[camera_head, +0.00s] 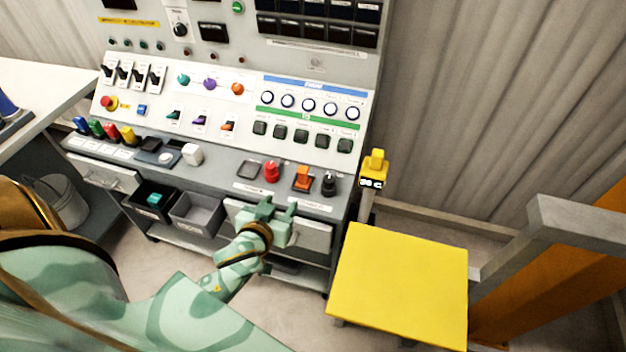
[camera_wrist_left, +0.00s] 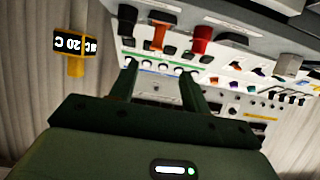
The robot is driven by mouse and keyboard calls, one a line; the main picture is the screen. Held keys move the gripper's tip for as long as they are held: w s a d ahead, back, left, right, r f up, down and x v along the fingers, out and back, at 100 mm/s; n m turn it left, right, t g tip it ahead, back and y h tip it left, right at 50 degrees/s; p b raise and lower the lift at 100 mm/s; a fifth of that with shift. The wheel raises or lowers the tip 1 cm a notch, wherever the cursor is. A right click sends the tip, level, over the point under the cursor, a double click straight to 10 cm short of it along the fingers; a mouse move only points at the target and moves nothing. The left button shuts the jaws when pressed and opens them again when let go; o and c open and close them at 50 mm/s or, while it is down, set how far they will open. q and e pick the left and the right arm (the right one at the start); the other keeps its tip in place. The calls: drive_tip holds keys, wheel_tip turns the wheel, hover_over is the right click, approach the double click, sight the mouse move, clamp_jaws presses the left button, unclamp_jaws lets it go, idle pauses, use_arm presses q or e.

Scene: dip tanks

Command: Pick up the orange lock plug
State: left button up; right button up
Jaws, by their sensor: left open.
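The orange lock plug (camera_head: 303,175) stands on a dark base on the console's front ledge, between a red knob (camera_head: 271,171) and a black knob (camera_head: 328,183). In the left wrist view the orange plug (camera_wrist_left: 159,36) shows near the top, apart from the fingers. My left gripper (camera_head: 278,207) is open and empty, in front of the ledge's edge, below and left of the plug in the head view. Its two fingers (camera_wrist_left: 158,84) show in the wrist view with a gap between them. My right gripper is in neither view.
A yellow-topped stand (camera_head: 400,285) is at the right, with a yellow display post (camera_head: 373,175) behind it. Bins (camera_head: 197,212) sit under the ledge at the left.

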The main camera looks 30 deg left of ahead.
use_arm(q)
drive_tip(key=b, duration=0.3)
approach(302, 178)
drive_tip(key=x, duration=0.4)
drive_tip(key=shift+w+a, duration=0.1)
drive_tip(key=shift+a, duration=0.2)
drive_tip(key=x, duration=0.2)
drive_tip(key=b+x, duration=0.1)
drive_tip(key=x, duration=0.2)
drive_tip(key=shift+w+d+f, duration=0.2)
drive_tip(key=shift+w, duration=0.05)
drive_tip(key=shift+r, duration=0.15)
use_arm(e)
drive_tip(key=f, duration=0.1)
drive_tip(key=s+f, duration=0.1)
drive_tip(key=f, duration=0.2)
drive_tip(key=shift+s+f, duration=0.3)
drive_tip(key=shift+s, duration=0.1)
use_arm(q)
clamp_jaws()
